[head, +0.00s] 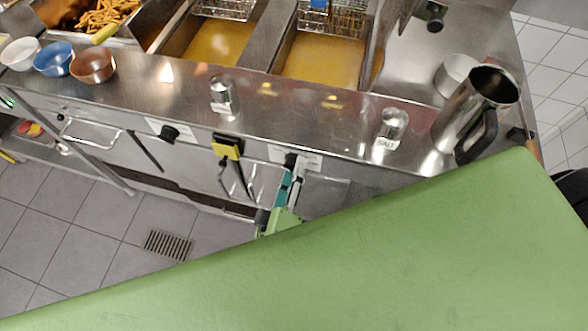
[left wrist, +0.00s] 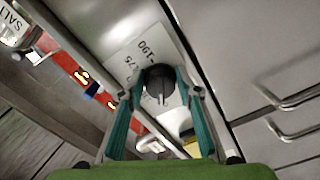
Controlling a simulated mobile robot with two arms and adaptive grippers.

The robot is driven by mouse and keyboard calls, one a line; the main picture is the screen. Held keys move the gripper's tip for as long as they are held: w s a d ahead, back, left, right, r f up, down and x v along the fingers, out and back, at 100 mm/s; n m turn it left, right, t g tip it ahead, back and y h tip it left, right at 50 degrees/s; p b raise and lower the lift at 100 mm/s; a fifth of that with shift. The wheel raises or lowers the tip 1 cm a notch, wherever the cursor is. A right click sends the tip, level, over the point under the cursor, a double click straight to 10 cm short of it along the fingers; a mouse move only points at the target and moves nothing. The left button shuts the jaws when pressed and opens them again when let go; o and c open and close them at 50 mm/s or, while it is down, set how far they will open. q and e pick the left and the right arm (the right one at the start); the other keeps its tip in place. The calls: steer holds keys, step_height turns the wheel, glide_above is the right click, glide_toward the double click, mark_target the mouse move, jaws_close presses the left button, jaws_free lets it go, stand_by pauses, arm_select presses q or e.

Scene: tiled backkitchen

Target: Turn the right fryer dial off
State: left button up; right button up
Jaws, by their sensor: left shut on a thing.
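The right fryer dial (head: 291,160) is a black knob on the counter's front panel, partly hidden by my gripper in the head view. In the left wrist view the dial (left wrist: 160,78) sits on a pale label with numbers, and a light pointer line shows on its face. My left gripper (head: 288,180) has teal fingers and is shut on this dial, one finger on each side of it. The left wrist view also shows the left gripper (left wrist: 160,92). The left fryer dial (head: 170,133) is apart from it. My right gripper is in neither view.
Two fryer wells with yellow oil (head: 322,60) lie behind the steel counter edge. A salt shaker (head: 391,128), another shaker (head: 223,95), a steel jug (head: 470,108) and small bowls (head: 93,64) stand there. A yellow-and-black item (head: 227,147) hangs on the front panel.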

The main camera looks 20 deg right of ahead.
arm_select(q)
steer(key=o, duration=1.1)
steer(key=shift+o, duration=0.2)
steer(key=v, duration=1.2)
steer(key=s+a+f+m+g+y, duration=0.1)
steer(key=a+f+m+g+y, duration=0.15)
steer(key=a+f, duration=0.6)
steer(key=s+a+f+m+g+y, duration=0.2)
steer(key=a+f+g, duration=0.1)
steer(key=f, duration=1.1)
steer(key=s+a+f+m+g+y, duration=0.15)
steer(key=a+f, duration=0.35)
steer(key=f, duration=0.7)
steer(key=s+a+f+m+g+y, duration=0.1)
steer(key=s+a+f+g+y, duration=0.1)
steer(key=s+a+f, duration=0.3)
steer(key=s+a+f+g+y, duration=0.2)
steer(key=s+a+f+g, duration=0.3)
steer(key=s, duration=0.6)
steer(key=a+f, duration=0.1)
steer(key=a, duration=0.1)
steer(key=shift+s+a+m, duration=0.25)
steer(key=shift+a+m, duration=0.05)
steer(key=shift+m, duration=0.1)
